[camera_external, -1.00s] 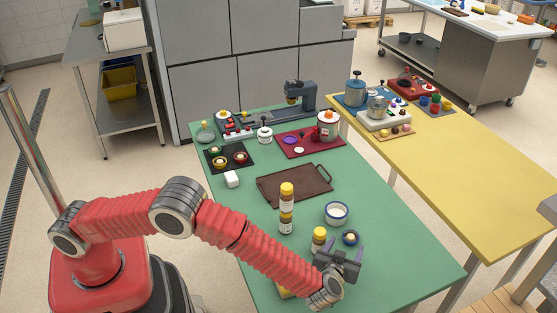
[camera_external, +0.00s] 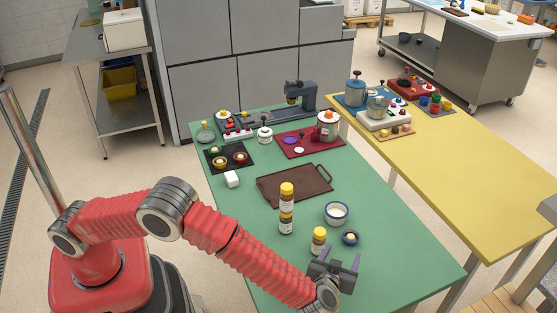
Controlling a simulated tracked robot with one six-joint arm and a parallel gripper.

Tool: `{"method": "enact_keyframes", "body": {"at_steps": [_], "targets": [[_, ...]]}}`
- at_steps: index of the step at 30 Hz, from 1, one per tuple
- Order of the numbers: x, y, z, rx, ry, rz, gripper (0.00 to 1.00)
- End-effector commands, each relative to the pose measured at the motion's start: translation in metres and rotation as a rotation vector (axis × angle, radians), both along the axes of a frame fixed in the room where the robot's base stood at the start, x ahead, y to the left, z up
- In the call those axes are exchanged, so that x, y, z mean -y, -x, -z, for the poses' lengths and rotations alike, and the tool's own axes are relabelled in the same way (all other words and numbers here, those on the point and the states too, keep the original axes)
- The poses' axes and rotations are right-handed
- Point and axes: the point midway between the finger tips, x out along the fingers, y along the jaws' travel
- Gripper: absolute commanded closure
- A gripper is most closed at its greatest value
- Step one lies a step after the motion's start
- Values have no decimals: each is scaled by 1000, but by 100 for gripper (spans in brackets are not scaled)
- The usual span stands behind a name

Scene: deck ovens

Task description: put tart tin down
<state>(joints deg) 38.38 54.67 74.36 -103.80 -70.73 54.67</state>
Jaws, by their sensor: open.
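A small dark blue round tin (camera_external: 350,238) with a pale centre, apparently the tart tin, sits on the green table (camera_external: 400,262) near its front right part. My gripper (camera_external: 339,258) is open and empty, low over the table, just in front of the tin and apart from it. The tin is in plain view. Whether the fingertips touch the table cannot be told.
A yellow-capped jar (camera_external: 319,240) stands just left of the tin. A white bowl with a blue rim (camera_external: 337,213) and stacked yellow-capped jars (camera_external: 286,208) stand behind. A brown tray (camera_external: 294,186) lies farther back. The table's right front is clear.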

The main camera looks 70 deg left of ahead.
Motion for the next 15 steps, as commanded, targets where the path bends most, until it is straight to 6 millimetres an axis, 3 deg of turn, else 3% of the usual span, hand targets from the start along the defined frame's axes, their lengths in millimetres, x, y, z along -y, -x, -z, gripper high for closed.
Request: {"method": "enact_keyframes", "body": {"at_steps": [5,8,15], "targets": [[-2,-7,-12,19,16,21,38],[-6,-18,-32,52,42,58,38],[-17,-49,-110,163,137,223,38]]}}
